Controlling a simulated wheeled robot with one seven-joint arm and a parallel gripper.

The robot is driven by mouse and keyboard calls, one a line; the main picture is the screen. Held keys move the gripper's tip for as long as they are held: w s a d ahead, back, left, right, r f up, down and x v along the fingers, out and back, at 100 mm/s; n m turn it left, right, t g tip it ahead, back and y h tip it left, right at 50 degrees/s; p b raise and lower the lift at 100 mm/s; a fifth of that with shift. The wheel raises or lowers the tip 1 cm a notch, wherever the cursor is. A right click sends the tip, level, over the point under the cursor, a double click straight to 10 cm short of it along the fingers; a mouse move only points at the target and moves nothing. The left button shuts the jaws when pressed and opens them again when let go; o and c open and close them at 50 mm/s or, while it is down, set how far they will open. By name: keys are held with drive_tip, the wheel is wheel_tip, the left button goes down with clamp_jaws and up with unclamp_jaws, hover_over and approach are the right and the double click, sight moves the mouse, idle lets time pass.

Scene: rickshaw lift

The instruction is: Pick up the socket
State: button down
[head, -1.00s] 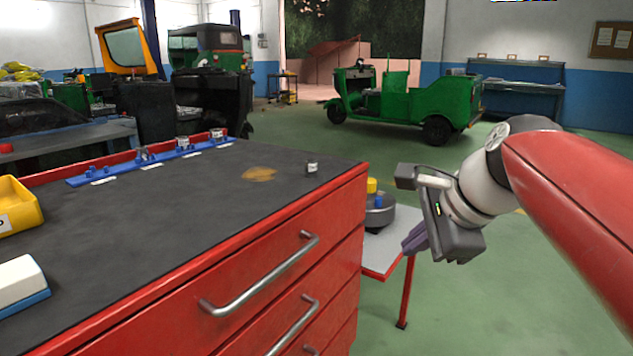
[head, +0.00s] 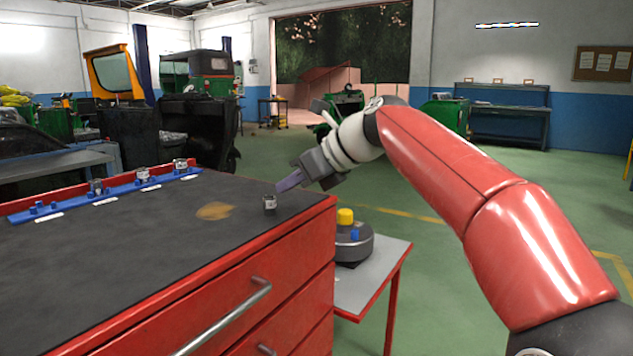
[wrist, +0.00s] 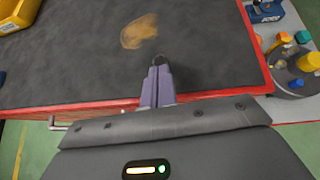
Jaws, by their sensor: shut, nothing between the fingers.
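The socket (head: 269,202) is a small silver-grey metal cylinder standing on the dark top of the red cabinet, near its right end. In the wrist view a dark round shape (wrist: 158,60), apparently the socket, shows just beyond my fingertips and is partly hidden by them. My gripper (head: 281,186) has its purple-grey fingers closed together and empty. They point down and left, with the tips just above and right of the socket in the head view. The fingers also show shut in the wrist view (wrist: 156,73). I cannot tell whether they touch the socket.
A blue rail (head: 120,190) holding several metal sockets lies along the cabinet's back edge. A brown stain (head: 215,211) marks the top. A side table (head: 388,262) at the right carries a round grey device (head: 352,243) with yellow and blue knobs. A yellow bin (wrist: 18,12) is at upper left.

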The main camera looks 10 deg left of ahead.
sight(270, 197)
drive_tip(key=a, duration=0.2)
drive_tip(key=shift+w+a, duration=0.35)
drive_tip(key=shift+w, duration=0.05)
drive_tip(key=shift+d+f+b, duration=0.1)
drive_tip(key=shift+f+b, duration=0.2)
drive_tip(key=shift+f, duration=0.5)
drive_tip(key=shift+d+f, duration=0.1)
drive_tip(key=shift+f, duration=0.05)
drive_tip(key=shift+s+d+f, duration=0.15)
drive_tip(key=shift+d, duration=0.25)
drive_tip(key=shift+s+d+b, duration=0.15)
drive_tip(key=shift+d+b, duration=0.1)
drive_tip(key=shift+d, duration=0.35)
drive_tip(key=shift+s+d+b, duration=0.15)
drive_tip(key=shift+d+b, duration=0.05)
drive_tip(key=shift+d, duration=0.35)
drive_tip(key=shift+s+d, duration=0.1)
drive_tip(key=shift+r, duration=0.2)
